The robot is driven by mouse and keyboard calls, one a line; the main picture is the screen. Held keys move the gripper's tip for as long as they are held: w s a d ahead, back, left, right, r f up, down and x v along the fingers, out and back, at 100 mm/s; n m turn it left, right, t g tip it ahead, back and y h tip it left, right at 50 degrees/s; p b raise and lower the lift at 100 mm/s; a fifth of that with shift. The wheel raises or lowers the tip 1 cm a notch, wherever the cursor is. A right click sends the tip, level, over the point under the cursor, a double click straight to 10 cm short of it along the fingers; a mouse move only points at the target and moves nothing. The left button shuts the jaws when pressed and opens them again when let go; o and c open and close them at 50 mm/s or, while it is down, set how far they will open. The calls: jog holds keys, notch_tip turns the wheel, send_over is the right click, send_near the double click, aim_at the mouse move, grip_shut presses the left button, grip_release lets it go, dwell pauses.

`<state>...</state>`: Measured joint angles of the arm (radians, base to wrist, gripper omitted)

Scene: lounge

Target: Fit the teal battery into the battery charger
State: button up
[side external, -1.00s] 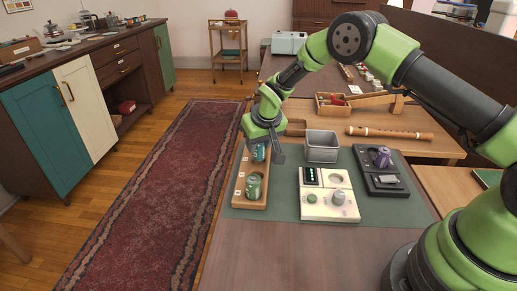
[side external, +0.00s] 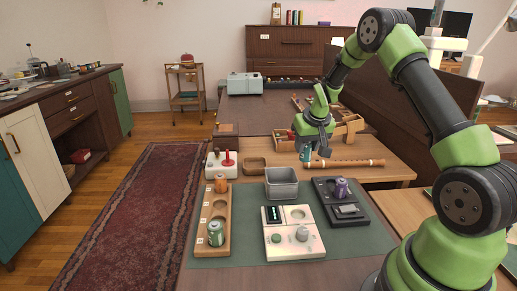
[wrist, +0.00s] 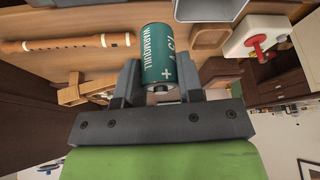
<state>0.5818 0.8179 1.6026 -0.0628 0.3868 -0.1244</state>
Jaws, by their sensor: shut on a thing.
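My gripper (side external: 308,146) is shut on the teal battery (side external: 306,155), held near the recorder, beyond the green mat. In the wrist view the battery (wrist: 162,58) sits between the jaws, with white lettering and a plus sign near its gripper-side end. A cream device (side external: 285,250) on the mat has a dark display, an empty round recess, a green button and a grey knob. A dark device (side external: 352,218) to its right holds an upright purple battery (side external: 341,188). I cannot tell for certain which device is the charger.
A wooden rack (side external: 214,205) at left holds an orange battery (side external: 221,183) and a green one (side external: 216,233). A grey bin (side external: 282,190) stands behind the cream device. The recorder (side external: 345,163), a red-handled white box (side external: 213,170) and a wooden crate (side external: 346,130) lie farther back.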

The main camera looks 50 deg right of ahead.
jog(key=s+d+m, duration=0.2)
jog(key=s+d, duration=0.4)
jog(key=s, duration=0.1)
jog(key=shift+h, duration=0.4)
jog(key=shift+w+a+f, duration=0.1)
jog(key=shift+f, duration=1.55)
jog(key=shift+a+f, duration=0.1)
jog(key=shift+f, duration=1.5)
jog(key=shift+f, duration=0.95)
jog(key=o, duration=1)
jog(key=shift+o, duration=0.2)
jog(key=v, duration=0.7)
jog(key=shift+r, duration=0.25)
jog(key=shift+w+a, duration=0.1)
jog(key=shift+a, duration=0.05)
